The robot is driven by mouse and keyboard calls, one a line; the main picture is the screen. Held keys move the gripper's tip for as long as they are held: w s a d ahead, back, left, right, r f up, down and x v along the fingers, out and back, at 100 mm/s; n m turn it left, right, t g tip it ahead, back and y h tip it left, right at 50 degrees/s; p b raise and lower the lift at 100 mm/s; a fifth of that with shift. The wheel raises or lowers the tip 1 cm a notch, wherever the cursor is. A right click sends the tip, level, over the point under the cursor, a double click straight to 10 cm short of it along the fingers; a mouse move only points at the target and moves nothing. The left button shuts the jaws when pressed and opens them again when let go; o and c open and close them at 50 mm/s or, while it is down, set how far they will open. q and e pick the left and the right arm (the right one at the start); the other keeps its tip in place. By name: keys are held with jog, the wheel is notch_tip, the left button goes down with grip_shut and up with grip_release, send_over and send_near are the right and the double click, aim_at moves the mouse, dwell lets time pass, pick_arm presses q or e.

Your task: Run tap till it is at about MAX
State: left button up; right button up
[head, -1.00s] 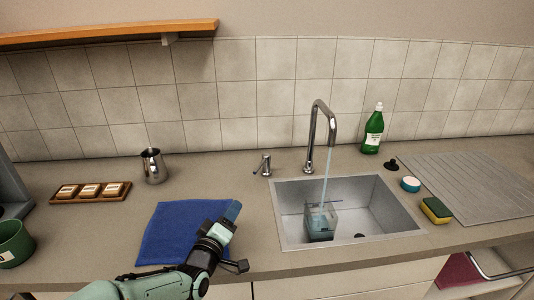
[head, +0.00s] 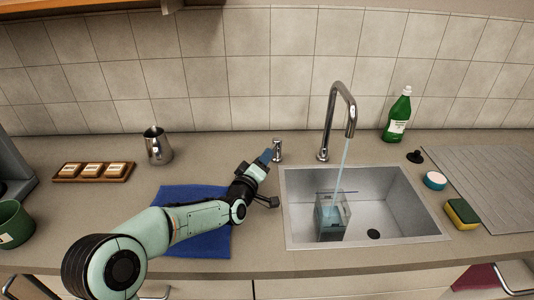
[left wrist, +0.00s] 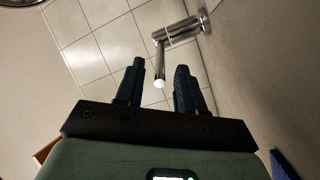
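The clear container (head: 332,222) stands in the sink (head: 400,236) under the tap spout (head: 342,100). A stream of water (head: 344,165) runs from the spout into it. Bluish water shows inside, and a blue line (head: 343,192) shows near its top; the exact water level against it is hard to read. The tap lever (head: 277,150) stands left of the spout. My left gripper (head: 267,156) is close to the lever's left side. In the left wrist view its fingers (left wrist: 160,82) are apart, with the lever's thin arm (left wrist: 160,60) showing between and beyond them; contact cannot be told.
A blue cloth (head: 205,245) lies under my left arm. A steel jug (head: 158,146) and a wooden tray (head: 68,172) stand to the left. A green bottle (head: 397,118), black plug (head: 415,157), round tub (head: 434,181) and sponge (head: 462,213) are around the sink's right side.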

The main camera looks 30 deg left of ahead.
aim_at(275, 143)
pick_arm(q)
jog(key=shift+w+a, duration=0.2)
jog(key=shift+w, duration=1.5)
grip_shut()
jog(key=shift+d, duration=0.1)
